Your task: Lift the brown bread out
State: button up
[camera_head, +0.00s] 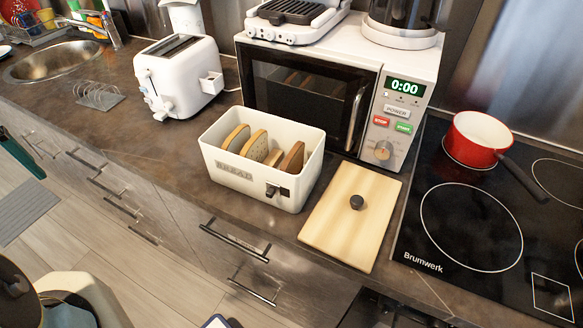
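A white bread box (232,180) marked BREAD stands open on the counter in front of the microwave. Several slices stand in it, leaning. The brown bread (292,158) is the darkest slice, at the right end of the row. Paler slices (236,138) stand to its left. The lower parts of the slices are hidden by the box's front wall. My gripper is not visible in this view.
The wooden lid (330,224) with a dark knob lies flat right of the box. A microwave (310,95) stands close behind. A white toaster (178,80) and a wire rack (97,95) are to the left. A red pot (470,140) sits on the hob at right.

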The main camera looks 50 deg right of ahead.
aim_at(293, 164)
jog(key=j+z, duration=0.15)
jog(key=z, duration=0.2)
jog(key=i+j+z, duration=0.1)
jog(key=z, duration=0.25)
jog(key=j+z, duration=0.25)
jog(key=z, duration=0.15)
